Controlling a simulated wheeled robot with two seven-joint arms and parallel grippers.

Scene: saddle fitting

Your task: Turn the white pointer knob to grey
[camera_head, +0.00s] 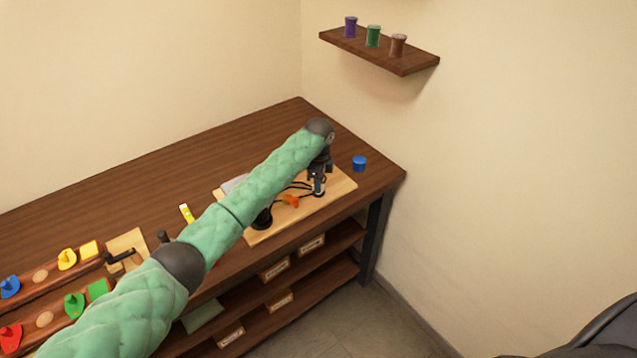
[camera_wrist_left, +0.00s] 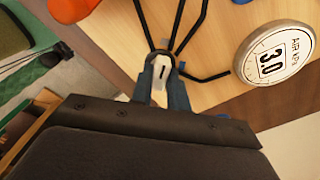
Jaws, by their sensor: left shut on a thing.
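The white pointer knob (camera_wrist_left: 160,68) shows in the left wrist view, between the fingers of my left gripper (camera_wrist_left: 160,88). A short dark line marks its top. My left gripper is shut on the knob. In the head view, my left gripper (camera_head: 319,186) points down over the right part of a light wooden board (camera_head: 260,237). The knob is too small and covered to make out there. Several black rods or cables fan out around the knob in the wrist view. I cannot see a grey mark, so the knob's setting is unclear.
An orange part (camera_head: 291,201) lies on the board. A blue cylinder (camera_head: 359,163) stands right of the board. Coloured clips on racks (camera_head: 40,297) are at the left. The table's back (camera_head: 250,135) is clear.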

